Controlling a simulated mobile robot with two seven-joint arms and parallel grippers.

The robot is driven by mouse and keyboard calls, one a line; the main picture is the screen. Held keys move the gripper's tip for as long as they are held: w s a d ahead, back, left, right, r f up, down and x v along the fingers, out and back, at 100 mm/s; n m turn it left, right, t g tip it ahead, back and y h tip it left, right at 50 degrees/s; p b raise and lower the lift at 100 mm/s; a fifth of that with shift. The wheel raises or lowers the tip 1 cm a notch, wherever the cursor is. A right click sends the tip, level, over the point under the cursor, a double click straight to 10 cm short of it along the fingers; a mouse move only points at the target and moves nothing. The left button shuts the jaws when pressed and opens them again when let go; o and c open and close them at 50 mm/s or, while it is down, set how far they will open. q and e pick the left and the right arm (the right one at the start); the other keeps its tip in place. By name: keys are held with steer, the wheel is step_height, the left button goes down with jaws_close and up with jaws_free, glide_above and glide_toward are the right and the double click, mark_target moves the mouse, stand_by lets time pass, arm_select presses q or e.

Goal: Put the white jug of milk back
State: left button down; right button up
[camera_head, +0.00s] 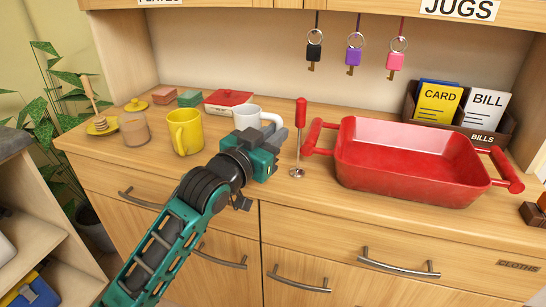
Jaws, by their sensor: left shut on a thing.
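The white jug (246,114) stands on the wooden counter, or just above it; I cannot tell which, as its lower part is hidden behind my gripper. My left gripper (274,134) is at the jug's right front side, shut on it near the handle, though the fingers partly hide the contact. What is inside the jug does not show. A cupboard front labelled JUGS (460,9) is at the top right, only its lower edge in view. My right gripper is not in view.
A yellow mug (186,131) stands left of the jug. A red-handled upright tool (299,140) stands close on the right, beside a large red basin (410,165). A red box (227,101) sits behind. Keys (354,55) hang above; a card holder (455,112) stands at back right.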

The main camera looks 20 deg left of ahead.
arm_select(q)
steer(key=shift+f+b, duration=0.45)
steer(key=shift+f, duration=1.55)
steer(key=shift+f, duration=0.15)
